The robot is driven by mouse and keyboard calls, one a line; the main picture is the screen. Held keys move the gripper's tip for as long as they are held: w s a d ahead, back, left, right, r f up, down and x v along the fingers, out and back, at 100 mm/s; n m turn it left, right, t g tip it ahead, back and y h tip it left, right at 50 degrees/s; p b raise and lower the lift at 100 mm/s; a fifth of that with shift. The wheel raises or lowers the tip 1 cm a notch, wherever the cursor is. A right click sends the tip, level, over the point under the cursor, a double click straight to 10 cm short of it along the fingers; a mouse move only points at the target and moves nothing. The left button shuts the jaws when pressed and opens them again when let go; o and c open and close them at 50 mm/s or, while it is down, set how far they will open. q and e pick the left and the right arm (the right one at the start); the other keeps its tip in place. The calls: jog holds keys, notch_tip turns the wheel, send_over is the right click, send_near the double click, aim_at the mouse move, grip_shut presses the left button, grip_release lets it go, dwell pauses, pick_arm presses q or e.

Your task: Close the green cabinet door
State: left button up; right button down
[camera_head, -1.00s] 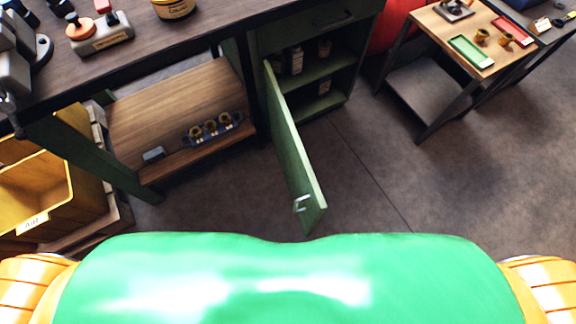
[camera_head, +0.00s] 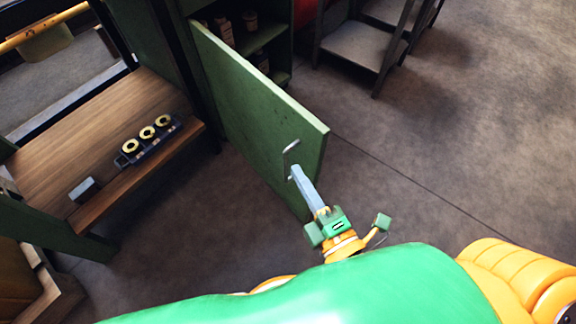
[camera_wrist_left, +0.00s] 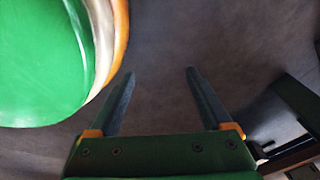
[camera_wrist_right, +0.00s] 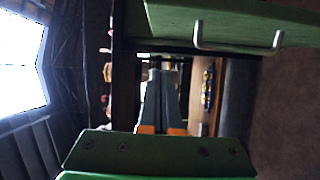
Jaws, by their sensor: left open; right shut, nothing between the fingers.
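The green cabinet door (camera_head: 250,105) stands wide open in the head view, swung out from the green cabinet (camera_head: 262,38) toward me. Its metal handle (camera_head: 291,158) is near the free edge. My right gripper (camera_head: 297,174) is shut and empty, its tips close to the handle; I cannot tell whether they touch the door. In the right wrist view the door (camera_wrist_right: 230,18) and its handle (camera_wrist_right: 238,45) lie above the shut fingers (camera_wrist_right: 160,72). My left gripper (camera_wrist_left: 158,75) is open and empty over the floor in the left wrist view; the head view does not show it.
A wooden shelf (camera_head: 85,140) left of the door holds a dark rack with yellow-ringed parts (camera_head: 147,140) and a small grey block (camera_head: 84,190). A metal-framed table (camera_head: 365,45) stands beyond the cabinet. The floor (camera_head: 430,150) right of the door is clear.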

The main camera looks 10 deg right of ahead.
jog(key=w+r+p, duration=0.2)
jog(key=w+p, duration=0.1)
jog(key=w, duration=0.1)
jog(key=p, duration=0.2)
send_over(294, 145)
jog(key=a, duration=0.1)
jog(key=shift+s+f, duration=0.25)
jog(key=shift+f, duration=0.3)
jog(key=shift+w+d, duration=0.15)
jog(key=shift+d, duration=0.25)
pick_arm(q)
jog(key=shift+g, duration=0.4)
jog(key=s+d+r, duration=0.2)
jog(key=d+r, duration=0.1)
jog(key=r, duration=0.1)
jog(key=shift+s+d, duration=0.1)
jog(key=shift+s, duration=0.3)
pick_arm(e)
jog(key=shift+f, duration=0.1)
pick_arm(q)
jog(key=shift+w, duration=0.15)
pick_arm(e)
jog(key=shift+w+d, duration=0.1)
jog(key=shift+d, duration=0.05)
